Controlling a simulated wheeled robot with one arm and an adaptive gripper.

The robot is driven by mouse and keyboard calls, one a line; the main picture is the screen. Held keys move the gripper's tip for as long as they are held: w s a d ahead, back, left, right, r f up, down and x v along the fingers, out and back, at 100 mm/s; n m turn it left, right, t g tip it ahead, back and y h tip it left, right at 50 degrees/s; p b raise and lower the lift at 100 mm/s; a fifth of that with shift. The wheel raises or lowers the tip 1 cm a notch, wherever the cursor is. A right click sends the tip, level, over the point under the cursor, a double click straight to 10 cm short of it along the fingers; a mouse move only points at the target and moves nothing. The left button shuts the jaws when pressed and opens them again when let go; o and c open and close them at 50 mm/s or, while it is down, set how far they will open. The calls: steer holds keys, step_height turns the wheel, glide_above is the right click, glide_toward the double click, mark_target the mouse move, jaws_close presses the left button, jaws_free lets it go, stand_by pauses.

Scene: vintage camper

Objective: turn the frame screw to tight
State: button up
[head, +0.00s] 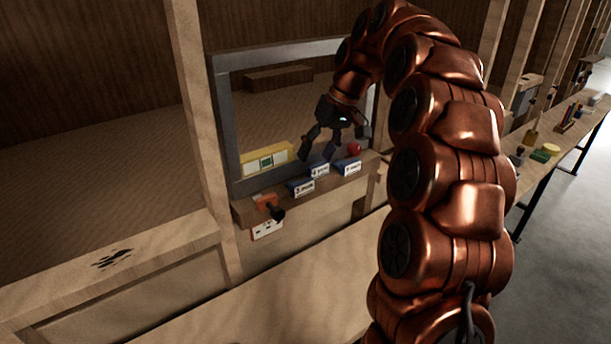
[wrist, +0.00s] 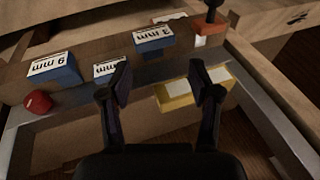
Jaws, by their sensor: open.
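A grey metal frame (head: 222,110) stands upright in the wooden wall opening, and its edge shows in the wrist view (wrist: 268,105). A dark knob (head: 277,213) on an orange mount (head: 264,200) sits at the left end of the ledge below the frame; it also shows in the wrist view (wrist: 211,16). I cannot tell for sure whether it is the frame screw. A red ball (head: 354,148) is at the ledge's right end and in the wrist view (wrist: 37,102). My gripper (head: 332,144) is open and empty before the frame, above the ledge, apart from the knob.
Several blue blocks with white mm labels (head: 302,188) stand along the wooden ledge (head: 242,213). A white plate (head: 266,230) is under the knob. A long bench (head: 578,135) runs along the right.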

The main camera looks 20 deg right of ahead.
steer(key=s+a+f+g, duration=0.1)
steer(key=s+a, duration=0.4)
steer(key=s, duration=0.1)
steer(key=shift+s+a+f, duration=0.15)
steer(key=shift+a+f, duration=0.05)
steer(key=shift+a, duration=0.1)
steer(key=t+h+b, duration=0.4)
steer(key=h+b, duration=0.2)
steer(key=b, duration=0.5)
glide_toward(357, 148)
steer(key=shift+f, duration=0.35)
steer(key=shift+w+f+n+h+b, duration=0.3)
steer(key=shift+w+f+n+b, duration=0.15)
steer(key=shift+f, duration=0.35)
steer(key=shift+x, duration=3.8)
steer(key=shift+w, duration=0.1)
steer(key=shift+c, duration=0.3)
